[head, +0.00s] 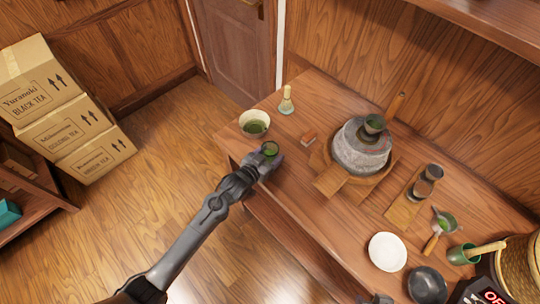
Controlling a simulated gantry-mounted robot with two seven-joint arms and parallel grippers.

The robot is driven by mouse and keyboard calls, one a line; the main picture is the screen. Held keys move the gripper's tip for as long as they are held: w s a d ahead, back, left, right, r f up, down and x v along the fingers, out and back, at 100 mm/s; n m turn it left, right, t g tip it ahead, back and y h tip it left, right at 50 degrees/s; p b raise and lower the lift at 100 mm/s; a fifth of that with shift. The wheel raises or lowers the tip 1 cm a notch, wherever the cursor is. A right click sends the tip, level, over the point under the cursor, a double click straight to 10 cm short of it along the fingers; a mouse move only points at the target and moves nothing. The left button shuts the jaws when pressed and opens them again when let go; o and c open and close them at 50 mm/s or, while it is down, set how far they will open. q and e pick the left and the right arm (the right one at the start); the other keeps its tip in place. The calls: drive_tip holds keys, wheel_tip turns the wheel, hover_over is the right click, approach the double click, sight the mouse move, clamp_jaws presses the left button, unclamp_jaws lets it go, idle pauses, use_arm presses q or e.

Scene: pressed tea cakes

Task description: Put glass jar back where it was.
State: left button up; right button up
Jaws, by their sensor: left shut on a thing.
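The glass jar (270,149) is small and clear with green contents. It sits in my left gripper (268,156), which is shut on it. The gripper and jar are at the near left edge of the wooden table (290,190), just right of and below a cream bowl. I cannot tell whether the jar's base touches the table. A grey part at the bottom edge of the head view looks like the tip of my right gripper; its fingers are cut off.
The cream bowl (254,122) of green powder stands close to the jar, with a whisk (286,103) behind it. A stone mill (360,148) stands mid-table. A white plate (387,251) and dark bowl (427,286) lie near the front. Bare table lies between gripper and plate.

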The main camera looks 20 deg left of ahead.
use_arm(q)
drive_tip(key=shift+f, duration=0.15)
drive_tip(key=shift+f, duration=0.15)
drive_tip(key=o, duration=1.2)
drive_tip(key=s+a+r+g+y, duration=0.1)
drive_tip(key=s+r+g, duration=0.1)
drive_tip(key=s, duration=0.9)
drive_tip(key=s+a+r+g+y+p, duration=0.1)
drive_tip(key=s+g, duration=0.4)
drive_tip(key=s, duration=0.6)
drive_tip(key=s+a+r+g+y, duration=0.1)
drive_tip(key=s+r+g, duration=0.2)
drive_tip(key=s, duration=0.8)
drive_tip(key=shift+s+a+n+g+p, duration=0.25)
drive_tip(key=shift+a+n+g+p, duration=0.05)
drive_tip(key=shift+a+n, duration=0.1)
